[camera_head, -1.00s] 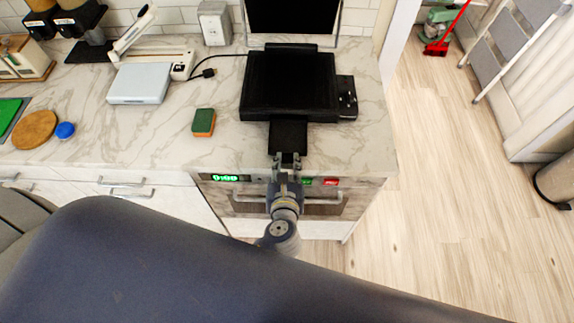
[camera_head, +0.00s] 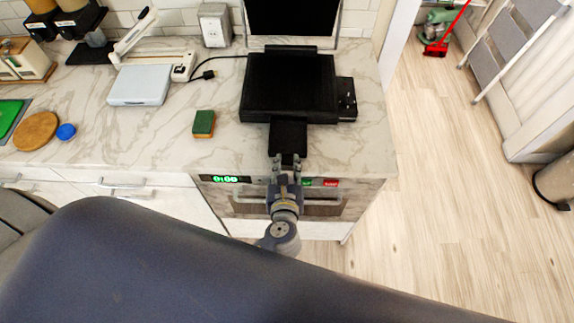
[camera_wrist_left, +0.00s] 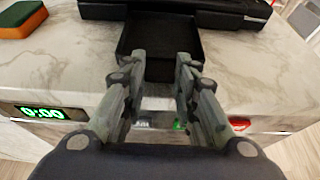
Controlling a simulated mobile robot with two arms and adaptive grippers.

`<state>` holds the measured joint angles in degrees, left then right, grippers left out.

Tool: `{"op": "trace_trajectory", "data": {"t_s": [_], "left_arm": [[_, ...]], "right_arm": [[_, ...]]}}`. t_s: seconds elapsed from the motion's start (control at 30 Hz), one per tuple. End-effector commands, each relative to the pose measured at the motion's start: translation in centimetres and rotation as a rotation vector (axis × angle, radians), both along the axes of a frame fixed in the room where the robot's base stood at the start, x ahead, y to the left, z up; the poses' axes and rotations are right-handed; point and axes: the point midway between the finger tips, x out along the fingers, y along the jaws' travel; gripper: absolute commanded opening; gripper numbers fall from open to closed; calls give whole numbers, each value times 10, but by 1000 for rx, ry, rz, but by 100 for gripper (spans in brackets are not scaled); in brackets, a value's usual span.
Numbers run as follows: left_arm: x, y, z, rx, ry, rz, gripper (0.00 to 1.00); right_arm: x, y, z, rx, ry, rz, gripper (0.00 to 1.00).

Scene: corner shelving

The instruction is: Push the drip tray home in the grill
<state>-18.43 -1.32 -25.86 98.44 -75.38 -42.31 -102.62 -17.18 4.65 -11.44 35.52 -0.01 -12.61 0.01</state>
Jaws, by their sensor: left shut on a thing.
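The grill (camera_head: 288,84) is a black, flat appliance on the marble counter, with a dark upright panel behind it. The drip tray (camera_head: 288,137) is a black tray sticking out of the grill's front toward the counter edge. My left gripper (camera_head: 287,160) is at the tray's front end, shut on it. In the left wrist view the tray (camera_wrist_left: 160,40) lies beyond the fingertips (camera_wrist_left: 160,65), and the grill (camera_wrist_left: 215,8) shows along the top. How far the tray sits inside the grill is hidden. My right gripper is not in view.
A green and orange sponge (camera_head: 204,123) lies left of the grill. A silver box (camera_head: 140,84) and a black cable (camera_head: 228,63) are farther left. An oven (camera_head: 250,195) with a handle is below the counter edge. The counter between sponge and grill is clear.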

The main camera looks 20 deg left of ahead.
Motion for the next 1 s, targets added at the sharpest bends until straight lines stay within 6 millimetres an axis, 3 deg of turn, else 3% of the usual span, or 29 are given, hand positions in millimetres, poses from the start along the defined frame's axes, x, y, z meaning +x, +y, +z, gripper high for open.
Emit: {"op": "trace_trajectory", "data": {"t_s": [1.0], "left_arm": [[0, 0, 2, 0, -1, 0, 0]], "right_arm": [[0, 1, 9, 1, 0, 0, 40]]}}
